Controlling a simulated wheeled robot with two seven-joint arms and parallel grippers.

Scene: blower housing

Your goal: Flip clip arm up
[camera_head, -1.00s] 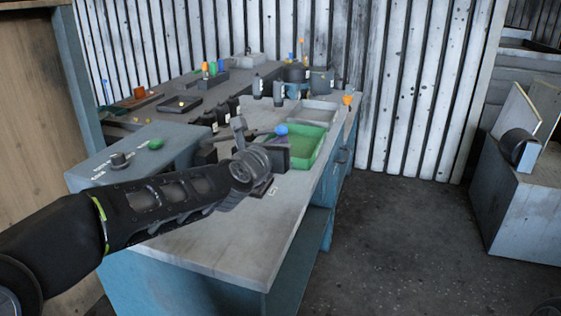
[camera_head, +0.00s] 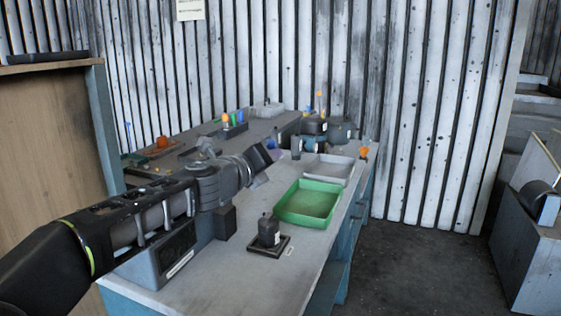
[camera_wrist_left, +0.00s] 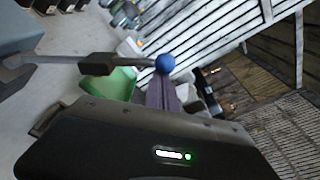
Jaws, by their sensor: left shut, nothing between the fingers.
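In the left wrist view, a dark arm (camera_wrist_left: 85,62) comes in from the left and ends in a round blue knob (camera_wrist_left: 165,63). I take it for the clip arm. The purple-grey fingers of my left gripper (camera_wrist_left: 160,92) are shut and empty, just below the knob in that picture. I cannot tell whether they touch it. In the head view, my left gripper (camera_head: 272,148) is above the far part of the bench, left of the green tray. The clip arm is not clearly visible there, with my gripper and wrist in front. My right gripper is not in view.
The green tray (camera_head: 284,214) and a grey tray (camera_head: 341,181) lie on the bench (camera_head: 225,281). A small dark unit (camera_head: 268,230) stands on a black plate. Dark containers (camera_head: 314,126) stand at the back.

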